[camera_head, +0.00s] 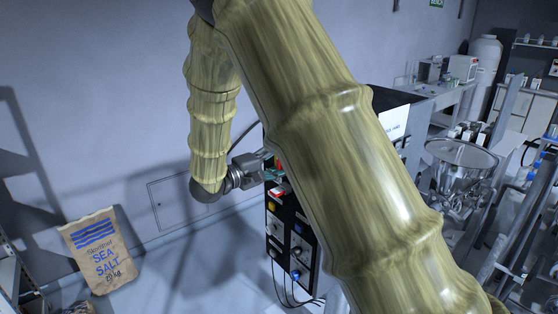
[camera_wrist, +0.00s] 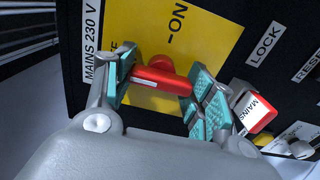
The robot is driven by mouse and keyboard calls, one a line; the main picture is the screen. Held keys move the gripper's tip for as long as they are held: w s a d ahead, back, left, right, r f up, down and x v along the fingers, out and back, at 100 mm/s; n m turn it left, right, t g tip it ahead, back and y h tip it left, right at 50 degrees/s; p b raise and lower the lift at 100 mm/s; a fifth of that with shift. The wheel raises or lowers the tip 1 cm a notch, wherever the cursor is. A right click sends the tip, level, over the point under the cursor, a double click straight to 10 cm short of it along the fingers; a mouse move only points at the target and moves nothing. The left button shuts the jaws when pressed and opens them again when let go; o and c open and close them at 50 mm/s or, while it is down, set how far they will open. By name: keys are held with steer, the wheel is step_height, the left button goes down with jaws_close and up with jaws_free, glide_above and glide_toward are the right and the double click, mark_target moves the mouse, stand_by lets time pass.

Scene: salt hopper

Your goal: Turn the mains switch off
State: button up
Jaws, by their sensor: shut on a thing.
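The mains switch has a red handle (camera_wrist: 160,82) on a yellow plate (camera_wrist: 205,35), beside a "MAINS 230 V" label (camera_wrist: 91,40). "ON" shows on the plate; another marking near my left finger is mostly hidden. My gripper (camera_wrist: 164,84) is shut on the red handle, with a teal pad at each end of it. The handle lies nearly crosswise in the wrist view, and its round hub (camera_wrist: 162,63) shows behind it. In the head view my gripper (camera_head: 270,166) is at the upper left side of the black control panel (camera_head: 273,222), partly hidden by my arm.
A red tag marked "MAINS" (camera_wrist: 254,110) sits close to my right finger, near a "LOCK" label (camera_wrist: 265,43). Coloured buttons and hanging cables are lower on the panel. A salt sack (camera_head: 102,250) leans at the left wall. A steel hopper (camera_head: 460,165) stands right.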

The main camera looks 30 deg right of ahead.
steer(key=o, duration=1)
steer(key=a, duration=0.8)
steer(key=s+a, duration=0.1)
steer(key=a, duration=0.3)
steer(key=shift+w+f, duration=0.1)
